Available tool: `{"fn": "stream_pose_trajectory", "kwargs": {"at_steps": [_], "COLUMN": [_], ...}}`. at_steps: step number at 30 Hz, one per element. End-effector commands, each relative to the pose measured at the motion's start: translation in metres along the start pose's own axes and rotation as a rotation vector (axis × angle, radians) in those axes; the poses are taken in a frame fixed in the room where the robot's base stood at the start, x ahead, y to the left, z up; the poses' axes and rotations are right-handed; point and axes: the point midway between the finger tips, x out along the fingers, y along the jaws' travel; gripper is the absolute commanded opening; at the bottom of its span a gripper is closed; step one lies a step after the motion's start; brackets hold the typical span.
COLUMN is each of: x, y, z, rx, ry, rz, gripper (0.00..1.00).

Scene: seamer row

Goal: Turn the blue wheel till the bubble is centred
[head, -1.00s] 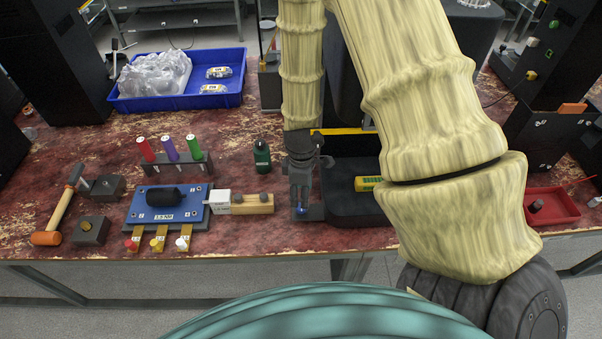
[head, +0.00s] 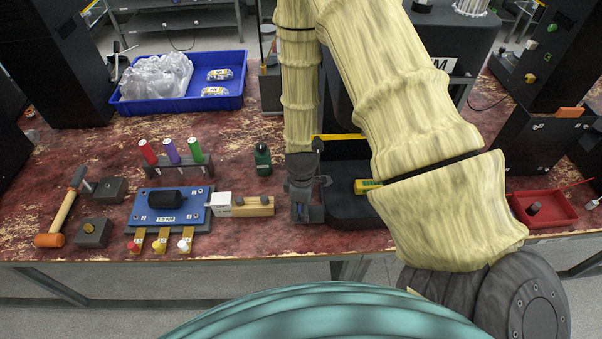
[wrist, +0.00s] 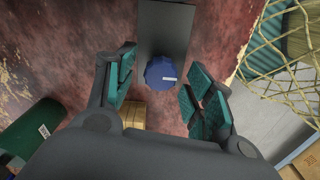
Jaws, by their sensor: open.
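The blue wheel (wrist: 160,72) is a small faceted knob with a white mark, on a dark grey plate (wrist: 165,28) in the wrist view. My gripper (wrist: 160,80) is open, with one teal-padded finger on each side of the wheel and a visible gap to both. In the head view my gripper (head: 304,208) points down at the left end of a black tray-like base (head: 350,210) and mostly hides the wheel. A yellow block (head: 366,186), perhaps the level, lies on that base, partly behind my arm. I cannot make out the bubble.
A dark green bottle (head: 263,160) and a wooden block (head: 255,207) stand close left of my gripper. A blue fixture (head: 140,210), mallet (head: 62,215) and blue bin (head: 180,102) are further left. A red tray (head: 560,219) is at the right. The table's front edge is near.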

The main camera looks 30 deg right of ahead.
Motion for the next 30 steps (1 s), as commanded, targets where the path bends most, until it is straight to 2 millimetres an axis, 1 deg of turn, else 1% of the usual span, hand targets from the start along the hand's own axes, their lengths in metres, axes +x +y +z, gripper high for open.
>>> {"fn": "stream_pose_trajectory", "kwargs": {"at_steps": [3,4,8,9,11,30], "x": [0.0,0.0,-0.0001,-0.0001,-0.0001,-0.0004], "y": [0.0,0.0,0.0,0.0,0.0002,0.0015], "z": [0.0,0.0,0.0,0.0,-0.0001,-0.0007], "rx": [0.0,0.0,0.0,0.0,0.0,0.014], "ry": [0.0,0.0,0.0,0.0,0.0,0.001], "rz": [0.0,0.0,0.0,0.0,0.0,0.003], "gripper": [0.53,0.49,0.26,0.18,0.07,0.07]}}
